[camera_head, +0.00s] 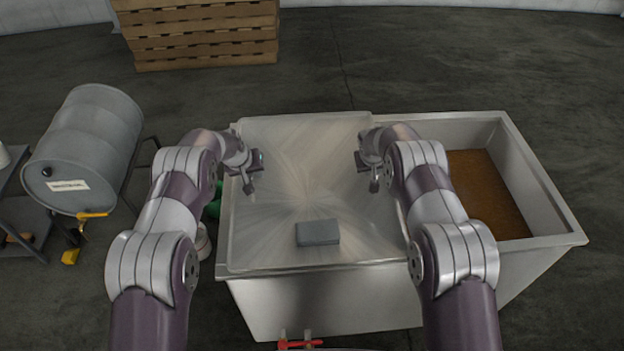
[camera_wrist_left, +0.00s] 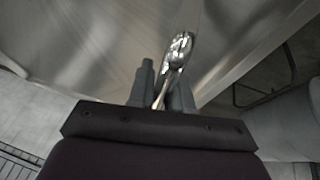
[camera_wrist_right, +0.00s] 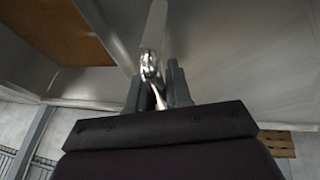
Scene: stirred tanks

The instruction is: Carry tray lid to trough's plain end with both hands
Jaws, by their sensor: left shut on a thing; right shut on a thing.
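The tray lid (camera_head: 305,165) is a wide, brushed metal sheet over the left part of the trough (camera_head: 545,240). My left gripper (camera_head: 248,186) is shut at the lid's left side, and my right gripper (camera_head: 374,184) is shut at its right side. A shiny metal handle shows between the fingers in the left wrist view (camera_wrist_left: 172,70) and in the right wrist view (camera_wrist_right: 150,66). The lid looks level. I cannot tell whether it rests on the rim or hangs just above it. The trough's right part is open, with a brown surface (camera_head: 485,190) inside.
A grey drum (camera_head: 85,150) with a yellow tap lies on a stand at left. A red-handled valve (camera_head: 300,344) is at the trough's near side. Wooden pallets (camera_head: 200,35) stand behind.

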